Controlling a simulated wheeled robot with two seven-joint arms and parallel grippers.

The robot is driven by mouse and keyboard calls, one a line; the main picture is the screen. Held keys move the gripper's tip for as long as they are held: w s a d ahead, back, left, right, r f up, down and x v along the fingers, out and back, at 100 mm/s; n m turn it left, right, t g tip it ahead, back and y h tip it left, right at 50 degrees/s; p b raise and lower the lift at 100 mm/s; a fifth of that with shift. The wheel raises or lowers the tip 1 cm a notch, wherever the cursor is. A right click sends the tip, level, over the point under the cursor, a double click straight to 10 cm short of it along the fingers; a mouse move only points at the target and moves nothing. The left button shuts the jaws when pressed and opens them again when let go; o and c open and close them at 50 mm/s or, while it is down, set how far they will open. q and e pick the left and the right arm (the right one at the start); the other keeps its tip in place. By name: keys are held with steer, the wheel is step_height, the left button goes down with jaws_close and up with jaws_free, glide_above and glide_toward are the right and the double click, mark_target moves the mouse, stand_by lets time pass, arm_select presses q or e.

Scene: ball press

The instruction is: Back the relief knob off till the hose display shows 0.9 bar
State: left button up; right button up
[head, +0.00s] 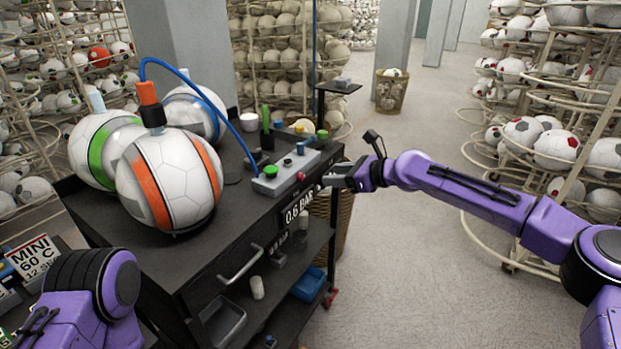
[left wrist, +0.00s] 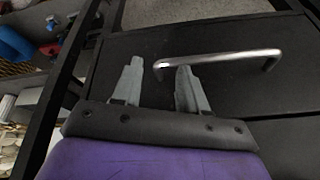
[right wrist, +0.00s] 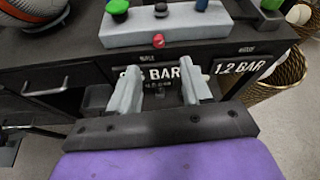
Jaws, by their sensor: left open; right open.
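The grey control box (head: 292,172) sits on the cart top with a green button, blue and dark knobs and a red knob (head: 301,176) on its front face. I cannot tell for sure which is the relief knob. The red knob also shows in the right wrist view (right wrist: 158,40). Below the box, one display (head: 298,210) reads 0.6 BAR; the other (right wrist: 240,66) reads 1.2 BAR. Their small labels are hard to read. My right gripper (right wrist: 163,92) is open and empty before the cart front, below the red knob. My left gripper (left wrist: 158,75) is open and empty near a drawer handle.
The dark cart (head: 215,235) carries several balls; a blue hose (head: 215,95) runs from an orange-topped fitting (head: 150,105) to the box. The drawer handle (left wrist: 220,58) sticks out.

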mark_target(303, 177)
steer(key=p+x, duration=0.1)
steer(key=x, duration=0.8)
steer(key=shift+a+f, duration=0.1)
steer(key=shift+f, duration=0.1)
steer(key=shift+s, duration=0.1)
jaws_close()
